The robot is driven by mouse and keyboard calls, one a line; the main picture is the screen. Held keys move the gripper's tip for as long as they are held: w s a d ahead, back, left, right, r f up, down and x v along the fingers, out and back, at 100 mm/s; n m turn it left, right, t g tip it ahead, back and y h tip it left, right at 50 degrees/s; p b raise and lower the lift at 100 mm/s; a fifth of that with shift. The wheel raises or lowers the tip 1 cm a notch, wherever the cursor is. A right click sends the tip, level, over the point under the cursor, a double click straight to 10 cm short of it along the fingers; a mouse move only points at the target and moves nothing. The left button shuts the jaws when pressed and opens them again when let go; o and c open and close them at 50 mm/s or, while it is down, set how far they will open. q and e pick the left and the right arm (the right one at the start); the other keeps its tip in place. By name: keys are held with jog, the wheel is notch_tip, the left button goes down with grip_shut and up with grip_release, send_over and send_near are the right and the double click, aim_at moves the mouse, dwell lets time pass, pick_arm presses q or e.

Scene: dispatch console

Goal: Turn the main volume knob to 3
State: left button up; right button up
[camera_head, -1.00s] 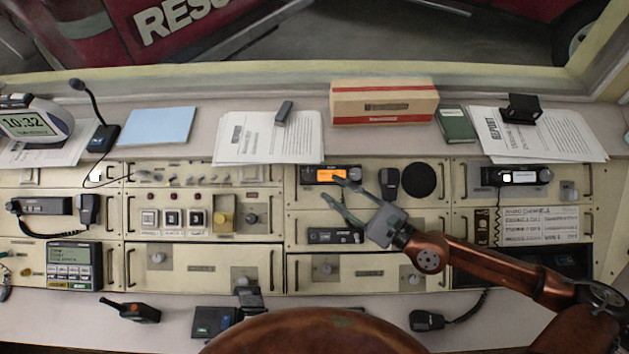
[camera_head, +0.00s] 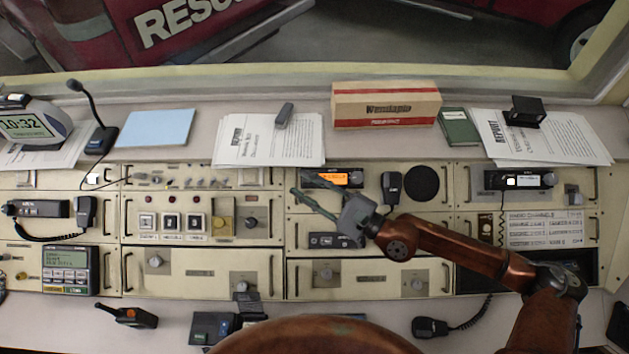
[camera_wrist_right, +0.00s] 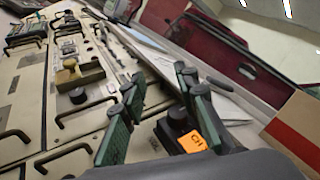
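The radio with an orange display (camera_head: 345,180) sits in the upper middle of the console. A black knob (camera_wrist_right: 178,119) sits beside its orange display in the right wrist view. Another black knob (camera_head: 252,221) is on the button panel to the left, beside a yellow switch. I cannot read which one is labelled main volume. My right gripper (camera_head: 298,183) is open, its green fingers pointing left across the radio's left end. In the right wrist view the radio knob shows between the fingers; contact cannot be told. My left gripper is not in view.
Papers (camera_head: 268,140) and a cardboard box (camera_head: 386,104) lie on the shelf behind the radio. A hand microphone (camera_head: 391,187) and a round black speaker (camera_head: 422,183) are right of the radio. Drawer handles stick out along the panels.

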jog(key=shift+c, duration=0.2)
grip_shut()
dwell(0.3)
jog(key=c, duration=0.7)
grip_release()
jog(key=o, duration=0.7)
jog(key=shift+o, duration=0.2)
